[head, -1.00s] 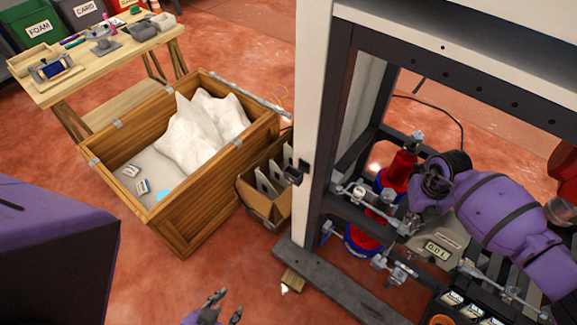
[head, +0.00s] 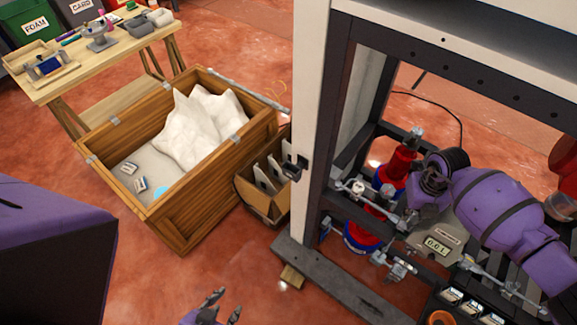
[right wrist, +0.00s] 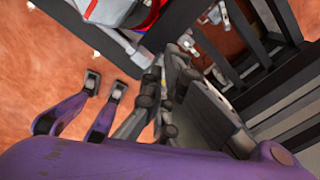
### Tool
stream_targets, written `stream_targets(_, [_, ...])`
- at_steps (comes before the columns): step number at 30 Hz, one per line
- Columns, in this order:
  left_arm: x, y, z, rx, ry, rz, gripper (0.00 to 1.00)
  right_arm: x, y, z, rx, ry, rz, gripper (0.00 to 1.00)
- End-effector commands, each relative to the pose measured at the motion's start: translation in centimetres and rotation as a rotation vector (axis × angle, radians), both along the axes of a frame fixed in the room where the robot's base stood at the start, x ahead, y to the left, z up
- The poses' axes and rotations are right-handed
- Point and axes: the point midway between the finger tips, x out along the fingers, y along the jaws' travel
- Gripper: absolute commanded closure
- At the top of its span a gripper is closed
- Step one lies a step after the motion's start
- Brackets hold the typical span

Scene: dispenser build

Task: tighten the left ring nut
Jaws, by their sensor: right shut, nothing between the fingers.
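I cannot clearly make out the left ring nut. Red cylinders with blue bases stand inside the dark frame in the head view: one behind (head: 402,160) and one lower in front (head: 368,232). Metal clamps and rods (head: 358,188) run around them. My right arm reaches in from the right; its gripper is mostly hidden in the head view beside these fittings. In the right wrist view my right gripper (right wrist: 167,72) shows dark jointed fingers, shut and empty, near the frame. My left gripper (head: 222,308) is at the bottom edge, its two fingertips apart, holding nothing, away from the frame.
A grey display unit (head: 438,243) sits beside the fittings. A black tray (head: 470,312) holding an orange ring (head: 440,318) is at lower right. The frame's pale post (head: 312,110) stands left of the fittings. A wooden crate (head: 190,215) and a cardboard box (head: 262,205) stand on the floor.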

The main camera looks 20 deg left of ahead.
Motion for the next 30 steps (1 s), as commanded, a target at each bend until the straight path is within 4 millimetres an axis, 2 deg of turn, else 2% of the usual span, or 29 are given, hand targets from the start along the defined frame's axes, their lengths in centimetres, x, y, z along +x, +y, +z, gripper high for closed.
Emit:
stream_targets(22, [0.6,0.0,0.5,0.0,-0.012,-0.002,0.66,-0.7,0.0,-0.4,-0.004,0.006,0.0,1.0])
stream_targets(30, [1.1,0.0,1.2,0.0,-0.023,-0.001,0.66,-0.6,0.0,0.5,-0.003,0.003,0.0,1.0])
